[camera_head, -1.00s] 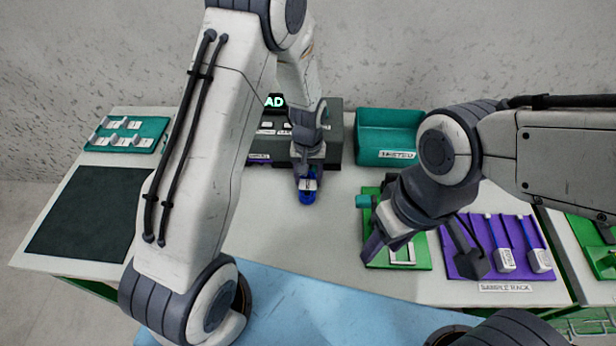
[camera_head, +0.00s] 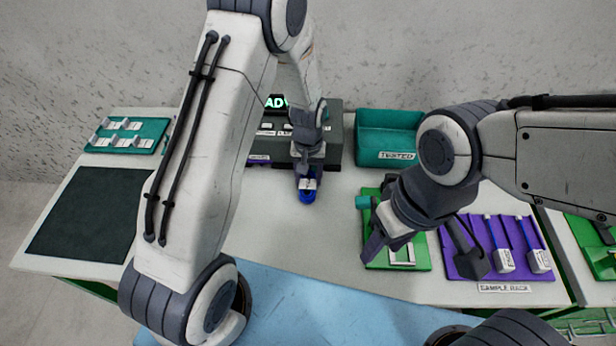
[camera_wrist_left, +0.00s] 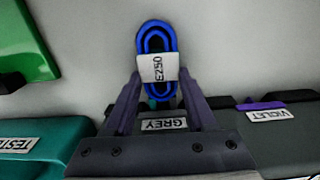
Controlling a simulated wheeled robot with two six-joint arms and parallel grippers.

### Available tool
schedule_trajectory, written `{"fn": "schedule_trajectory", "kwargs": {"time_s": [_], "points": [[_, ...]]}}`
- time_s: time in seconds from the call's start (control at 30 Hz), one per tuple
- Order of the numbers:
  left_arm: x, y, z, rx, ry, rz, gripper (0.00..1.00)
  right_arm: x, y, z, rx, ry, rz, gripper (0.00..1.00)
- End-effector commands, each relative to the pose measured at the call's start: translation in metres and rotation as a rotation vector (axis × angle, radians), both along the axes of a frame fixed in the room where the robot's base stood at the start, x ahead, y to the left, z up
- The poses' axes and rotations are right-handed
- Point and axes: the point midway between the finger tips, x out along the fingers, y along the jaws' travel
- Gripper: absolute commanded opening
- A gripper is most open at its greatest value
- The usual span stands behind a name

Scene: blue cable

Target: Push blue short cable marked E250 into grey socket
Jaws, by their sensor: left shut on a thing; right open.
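The blue cable (camera_head: 307,194) is a small coil with a white band; in the left wrist view the band of the cable (camera_wrist_left: 157,68) reads E250. My left gripper (camera_head: 308,173) is shut on it, just in front of the dark grey device (camera_head: 335,140). In the left wrist view the gripper (camera_wrist_left: 157,92) fingers close around the cable's lower end, above the GREY label (camera_wrist_left: 163,124). The grey socket itself is hidden behind the gripper, so I cannot tell how far in the plug is. My right gripper (camera_head: 382,250) is open and empty over the green board (camera_head: 420,255).
A teal bin labelled TESTED (camera_head: 388,135) stands right of the device. A purple sample rack (camera_head: 510,262) holds cables at the right. A teal tray (camera_head: 128,135) and a dark mat (camera_head: 92,212) lie at the left. The table's middle front is clear.

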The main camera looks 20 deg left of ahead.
Motion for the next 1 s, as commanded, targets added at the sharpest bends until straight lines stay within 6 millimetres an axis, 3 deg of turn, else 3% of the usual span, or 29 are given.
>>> {"fn": "schedule_trajectory", "kwargs": {"time_s": [0.93, 0.97, 1.0], "points": [[0.021, 0.004, 0.001, -0.001, -0.006, 0.000, 0.00, 0.000, 0.000, 0.002, 0.000, 0.000, 0.000, 0.50], [0.021, 0.004, 0.001, -0.001, -0.006, -0.001, 0.68, 0.000, 0.000, 0.002, 0.000, 0.000, 0.000, 0.50], [0.021, 0.004, 0.001, -0.001, -0.006, -0.001, 0.83, 0.000, 0.000, 0.002, 0.000, 0.000, 0.000, 0.50]]}}
